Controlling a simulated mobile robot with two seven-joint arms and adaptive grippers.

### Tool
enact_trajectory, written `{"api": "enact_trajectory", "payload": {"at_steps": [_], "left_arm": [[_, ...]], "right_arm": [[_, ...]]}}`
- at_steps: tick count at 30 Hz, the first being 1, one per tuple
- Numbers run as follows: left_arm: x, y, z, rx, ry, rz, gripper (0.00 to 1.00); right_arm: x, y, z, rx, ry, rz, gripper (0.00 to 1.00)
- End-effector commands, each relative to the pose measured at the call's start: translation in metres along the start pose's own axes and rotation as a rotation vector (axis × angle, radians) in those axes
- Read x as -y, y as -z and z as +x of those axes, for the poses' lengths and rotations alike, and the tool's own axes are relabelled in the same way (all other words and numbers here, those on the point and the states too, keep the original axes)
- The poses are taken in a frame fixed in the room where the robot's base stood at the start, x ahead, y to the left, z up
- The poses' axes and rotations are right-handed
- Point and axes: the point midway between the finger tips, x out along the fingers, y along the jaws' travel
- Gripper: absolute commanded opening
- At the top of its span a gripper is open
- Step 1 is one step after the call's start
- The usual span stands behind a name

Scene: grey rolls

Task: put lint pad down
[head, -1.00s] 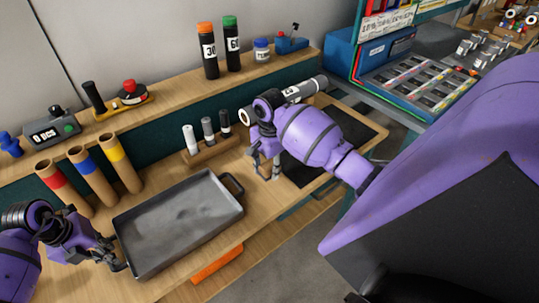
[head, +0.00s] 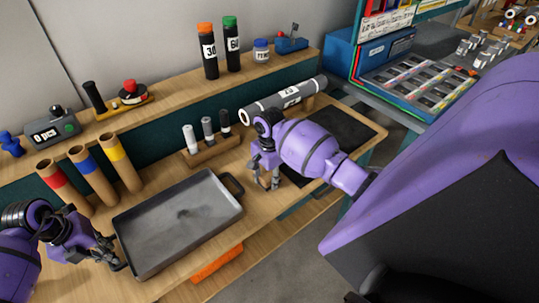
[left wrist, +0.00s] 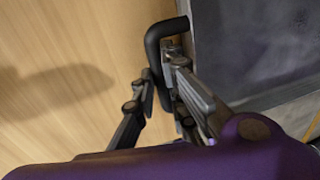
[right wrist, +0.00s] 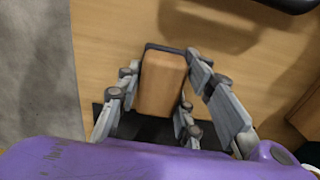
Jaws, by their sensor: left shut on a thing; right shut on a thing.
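The lint pad (right wrist: 163,84) is a wooden block with a dark rim at one end, seen in the right wrist view. My right gripper (right wrist: 160,95) is shut on it, with fingers on both sides. In the head view my right gripper (head: 269,184) points down over the bench, between the tray and the black mat (head: 345,128); the pad is mostly hidden there. Whether it touches the bench I cannot tell. My left gripper (head: 116,262) is shut on the black handle (left wrist: 152,50) of the grey metal tray (head: 180,222).
A grey roll (head: 262,108) lies behind my right arm. A wooden rack with several small cylinders (head: 208,128) stands behind the tray. Three cardboard tubes (head: 92,172) stand at the left. An orange item (head: 217,263) lies below the bench's front edge.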

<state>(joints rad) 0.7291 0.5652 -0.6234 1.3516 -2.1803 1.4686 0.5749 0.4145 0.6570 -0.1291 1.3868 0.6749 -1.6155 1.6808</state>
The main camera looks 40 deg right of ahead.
Motion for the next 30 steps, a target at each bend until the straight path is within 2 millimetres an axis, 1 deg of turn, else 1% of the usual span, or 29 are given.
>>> {"api": "enact_trajectory", "payload": {"at_steps": [1, 3, 5, 16, 19, 23, 26, 30], "left_arm": [[0.000, 0.000, 0.002, -0.002, 0.001, 0.000, 0.00], [0.000, 0.001, 0.002, -0.002, 0.001, 0.000, 0.00], [0.000, 0.001, 0.002, -0.002, 0.001, 0.000, 0.00], [0.000, 0.001, 0.002, -0.002, 0.001, 0.000, 0.00], [0.000, 0.001, 0.002, -0.002, 0.001, 0.000, 0.00], [0.000, 0.001, 0.002, -0.002, 0.001, 0.000, 0.00], [0.000, 0.001, 0.002, -0.002, 0.001, 0.000, 0.00], [0.000, 0.001, 0.002, -0.002, 0.001, 0.000, 0.00]], "right_arm": [[-0.003, -0.001, 0.006, 0.001, -0.006, 0.001, 0.37], [-0.003, -0.001, 0.007, 0.001, -0.008, 0.001, 0.46], [-0.004, -0.001, 0.008, 0.002, -0.009, 0.001, 0.53], [-0.005, -0.002, 0.008, 0.002, -0.012, 0.000, 0.53], [-0.005, -0.002, 0.005, 0.002, -0.011, 0.000, 0.53], [-0.003, -0.002, -0.010, 0.001, -0.008, -0.001, 0.53], [-0.002, -0.001, -0.031, 0.001, -0.004, -0.001, 0.53], [-0.001, -0.001, -0.065, 0.001, -0.003, -0.001, 0.53]]}}
